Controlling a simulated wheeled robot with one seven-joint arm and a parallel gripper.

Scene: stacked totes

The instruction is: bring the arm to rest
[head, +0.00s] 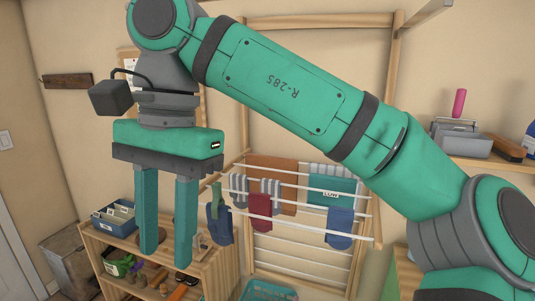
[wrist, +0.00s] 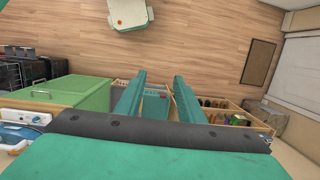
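My gripper (head: 166,254) hangs at the left of the head view with its two long green fingers pointing down. The fingers stand apart with nothing between them, so it is open and empty. My arm is bent, running from the lower right up to the upper left, and the gripper hangs from that upper end. In the wrist view my gripper (wrist: 156,84) shows the same two separated fingers, with floor and shelving beyond. The fingertips appear in front of a wooden shelf unit (head: 215,277); I cannot tell how far apart they are.
A drying rack (head: 300,190) with socks and cloths stands behind my arm. A teal basket (head: 268,291) is below it. A blue bin (head: 114,217) sits on the shelf unit. A wall shelf at right holds a grey box (head: 462,140). The wooden floor (wrist: 200,45) has open room.

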